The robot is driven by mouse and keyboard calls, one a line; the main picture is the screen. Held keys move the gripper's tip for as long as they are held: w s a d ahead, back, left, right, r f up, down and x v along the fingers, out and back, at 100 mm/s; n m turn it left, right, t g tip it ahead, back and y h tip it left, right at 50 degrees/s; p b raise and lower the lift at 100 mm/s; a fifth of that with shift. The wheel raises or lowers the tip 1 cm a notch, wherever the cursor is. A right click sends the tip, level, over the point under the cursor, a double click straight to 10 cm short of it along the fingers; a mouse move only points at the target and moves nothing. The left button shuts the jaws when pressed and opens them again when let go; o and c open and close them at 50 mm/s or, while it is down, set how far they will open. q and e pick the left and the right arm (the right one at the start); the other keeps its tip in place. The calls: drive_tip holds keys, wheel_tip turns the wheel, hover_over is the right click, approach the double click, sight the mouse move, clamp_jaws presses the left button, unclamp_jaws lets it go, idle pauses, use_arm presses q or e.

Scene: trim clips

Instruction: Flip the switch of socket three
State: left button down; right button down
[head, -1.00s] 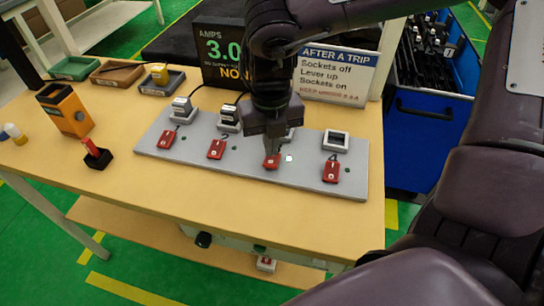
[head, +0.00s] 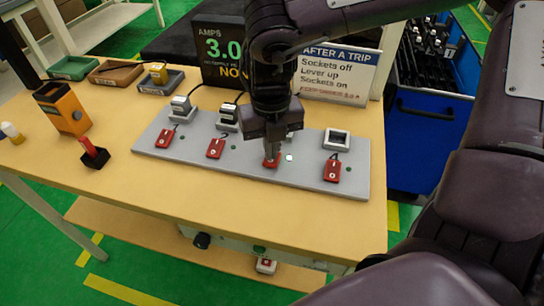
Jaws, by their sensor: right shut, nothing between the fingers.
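A grey panel (head: 225,168) on the wooden table carries a row of sockets with red switches. The third switch from the left (head: 268,162) is mostly hidden behind my right gripper (head: 272,153). My right gripper is shut and empty, pointing down with its fingertips at that switch; I cannot tell whether they touch it. A small pale lit spot (head: 289,157) shows just right of the fingertips. The third socket (head: 292,135) is mostly hidden behind the gripper. Socket four (head: 337,139) is empty, with its red switch (head: 332,171) below. My left gripper is not in view.
Plugs stand in the first socket (head: 181,107) and second socket (head: 228,118). An amps display (head: 222,50) and a sign (head: 338,75) stand behind the panel. An orange-black box (head: 63,108) and a red-black item (head: 94,153) are at left. A blue bin (head: 430,125) stands right.

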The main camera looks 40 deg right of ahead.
drive_tip(key=shift+f+b, duration=0.5)
drive_tip(key=shift+f, duration=0.1)
idle(0.3)
drive_tip(key=shift+r+p, duration=2.4)
drive_tip(key=shift+r, duration=1.1)
drive_tip(key=shift+r, duration=0.1)
